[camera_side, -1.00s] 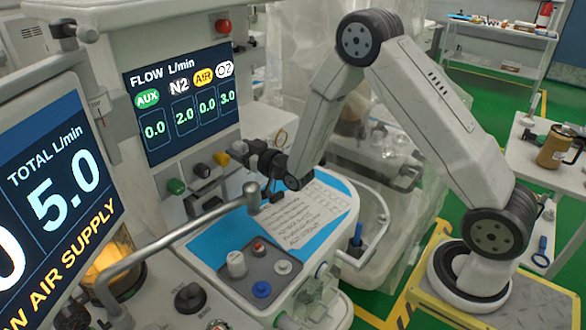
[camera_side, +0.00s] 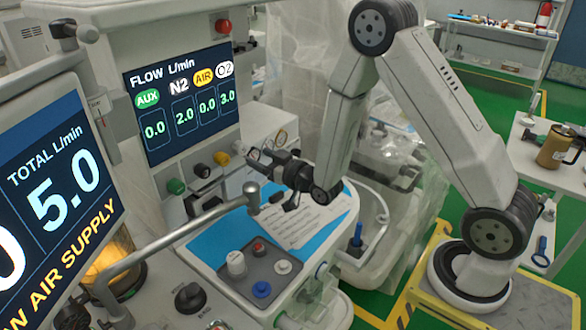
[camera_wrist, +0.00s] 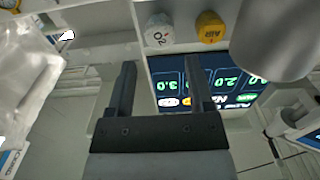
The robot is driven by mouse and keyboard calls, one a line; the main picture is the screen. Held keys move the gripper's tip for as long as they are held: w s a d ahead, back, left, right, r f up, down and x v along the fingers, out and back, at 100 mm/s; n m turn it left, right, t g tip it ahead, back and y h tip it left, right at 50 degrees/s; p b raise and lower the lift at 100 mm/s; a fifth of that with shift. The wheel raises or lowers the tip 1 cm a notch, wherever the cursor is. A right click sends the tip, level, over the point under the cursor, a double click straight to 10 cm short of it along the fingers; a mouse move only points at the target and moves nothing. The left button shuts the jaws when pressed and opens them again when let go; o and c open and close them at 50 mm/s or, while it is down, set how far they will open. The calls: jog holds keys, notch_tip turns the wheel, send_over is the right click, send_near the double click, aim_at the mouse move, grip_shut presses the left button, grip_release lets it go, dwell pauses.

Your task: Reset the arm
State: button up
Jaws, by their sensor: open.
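My gripper (camera_side: 258,160) is open and empty in the side view. It hangs above the back of the cart's blue-edged work surface (camera_side: 205,243), pointing left toward the knobs under the flow display (camera_side: 181,104). In the wrist view my gripper (camera_wrist: 160,66) shows two dark parallel fingers spread apart with nothing between them. Beyond them the flow display (camera_wrist: 208,82) appears upside down. A white O2 knob (camera_wrist: 158,30) and a yellow AIR knob (camera_wrist: 210,27) show above it, clear of the fingers.
A curved metal bar (camera_side: 180,236) crosses in front of the work surface. A monitor (camera_side: 60,190) stands at the left. A printed sheet (camera_side: 310,225) lies below my wrist. A side table with a brown mug (camera_side: 553,150) is at the right. Plastic sheeting hangs behind my arm.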

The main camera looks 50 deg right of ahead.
jog(key=shift+g, duration=0.3)
jog(key=s+a+f+g, duration=0.1)
jog(key=s+a+g, duration=0.2)
jog(key=s+g, duration=1.1)
jog(key=s, duration=0.6)
jog(key=shift+g, duration=0.4)
